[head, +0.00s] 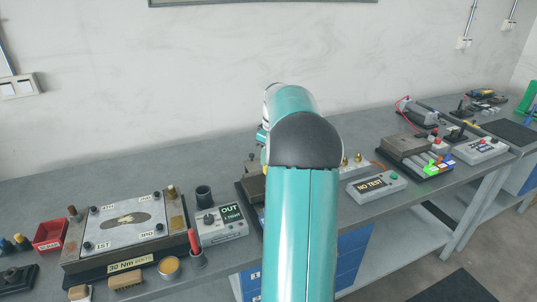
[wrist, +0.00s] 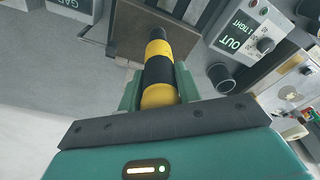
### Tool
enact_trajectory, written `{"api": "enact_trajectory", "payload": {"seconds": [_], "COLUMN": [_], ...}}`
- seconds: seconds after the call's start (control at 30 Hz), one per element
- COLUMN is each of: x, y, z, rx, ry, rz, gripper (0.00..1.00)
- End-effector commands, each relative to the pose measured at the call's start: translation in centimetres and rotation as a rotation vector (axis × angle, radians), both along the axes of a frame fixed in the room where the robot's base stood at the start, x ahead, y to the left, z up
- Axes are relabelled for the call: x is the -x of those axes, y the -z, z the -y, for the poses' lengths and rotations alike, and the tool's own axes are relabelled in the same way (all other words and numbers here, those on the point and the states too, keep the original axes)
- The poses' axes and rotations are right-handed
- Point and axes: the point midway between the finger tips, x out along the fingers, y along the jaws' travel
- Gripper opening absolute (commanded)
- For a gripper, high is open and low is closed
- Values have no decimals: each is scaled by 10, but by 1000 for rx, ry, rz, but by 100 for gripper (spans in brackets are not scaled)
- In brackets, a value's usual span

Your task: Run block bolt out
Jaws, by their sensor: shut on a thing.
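My gripper (wrist: 158,82) is shut on a yellow-and-black banded driver (wrist: 158,58) in the wrist view. The driver's dark end points away from me, over a dark fixture with a brownish plate (wrist: 128,30). I cannot tell whether its tip touches the bolt; no bolt head shows clearly. The selector box (head: 222,225) reads OUT with a smaller line and has a dark knob; it also shows in the wrist view (wrist: 250,35). In the head view my arm hides the driver, my gripper and most of the fixture (head: 252,190).
A large plate fixture (head: 125,222) labelled 30 Nm stands left, near a red bin (head: 50,235). A black cup (head: 203,195) and a holder with a red-handled tool (head: 196,248) flank the selector box. A NO TEST box (head: 376,187) stands right.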

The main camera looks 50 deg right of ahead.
Motion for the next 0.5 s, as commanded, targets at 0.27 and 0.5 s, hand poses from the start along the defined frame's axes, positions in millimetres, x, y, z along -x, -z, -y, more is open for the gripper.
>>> {"api": "enact_trajectory", "payload": {"seconds": [0.27, 0.5], "x": [0, -1], "y": [2, 4], "z": [0, 0], "rx": [2, 2], "ry": [0, 0], "rz": [1, 2], "gripper": [6, 6]}}
